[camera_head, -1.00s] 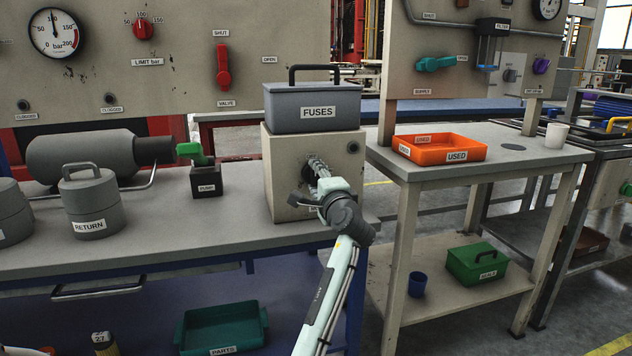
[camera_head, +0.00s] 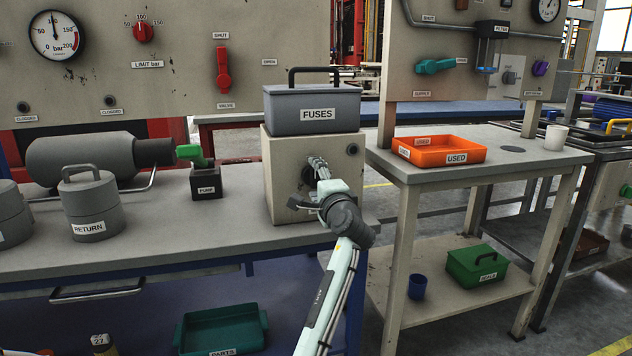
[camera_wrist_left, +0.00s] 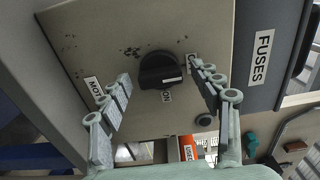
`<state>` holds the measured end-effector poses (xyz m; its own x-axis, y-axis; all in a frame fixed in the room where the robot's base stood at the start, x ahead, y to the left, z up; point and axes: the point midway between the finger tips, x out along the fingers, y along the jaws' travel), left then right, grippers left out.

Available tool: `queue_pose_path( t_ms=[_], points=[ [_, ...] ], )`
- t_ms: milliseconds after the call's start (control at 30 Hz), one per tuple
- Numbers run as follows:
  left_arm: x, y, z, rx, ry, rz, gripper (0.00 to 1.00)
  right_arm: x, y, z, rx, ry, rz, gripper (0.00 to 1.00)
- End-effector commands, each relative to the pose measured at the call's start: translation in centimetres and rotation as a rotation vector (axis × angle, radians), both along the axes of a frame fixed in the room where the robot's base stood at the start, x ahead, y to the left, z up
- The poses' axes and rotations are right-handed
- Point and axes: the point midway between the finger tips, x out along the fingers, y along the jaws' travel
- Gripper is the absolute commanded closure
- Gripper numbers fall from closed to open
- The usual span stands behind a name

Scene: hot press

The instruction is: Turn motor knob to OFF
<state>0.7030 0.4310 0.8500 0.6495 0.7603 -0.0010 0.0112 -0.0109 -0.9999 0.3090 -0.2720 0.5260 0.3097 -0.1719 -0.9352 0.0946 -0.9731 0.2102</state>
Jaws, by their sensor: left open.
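The motor knob (camera_wrist_left: 160,71) is black and round with a raised grip bar, on the front of a beige box (camera_head: 281,180). A light mark on the bar points right in the left wrist view. Another label near the right finger is partly covered. My left gripper (camera_head: 317,168) is open at the box front, one finger on each side of the knob, with no clear contact. In the head view it hides most of the knob. My right gripper is not in view.
A grey FUSES case (camera_head: 318,112) sits on the box. A PUMP switch (camera_head: 206,180) with a green handle and a RETURN canister (camera_head: 91,205) stand to the left on the bench. An orange USED tray (camera_head: 440,150) is on the right table.

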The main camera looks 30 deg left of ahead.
Motion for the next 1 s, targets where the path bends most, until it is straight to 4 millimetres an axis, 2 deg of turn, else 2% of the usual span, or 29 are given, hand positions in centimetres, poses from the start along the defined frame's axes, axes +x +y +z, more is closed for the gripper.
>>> queue_pose_path(
  t_ms=[167, 500, 1000],
  points=[
    [-0.9, -1.2, 0.0, 0.0, 0.0, -0.002, 0.36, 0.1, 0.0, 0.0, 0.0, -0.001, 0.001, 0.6],
    [-4.3, -5.1, 0.0, -0.001, 0.0, -0.001, 0.36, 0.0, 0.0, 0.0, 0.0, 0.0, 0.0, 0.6],
    [-4.9, -5.7, 0.0, 0.0, 0.0, 0.0, 0.36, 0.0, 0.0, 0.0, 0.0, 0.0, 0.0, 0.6]
  ],
)
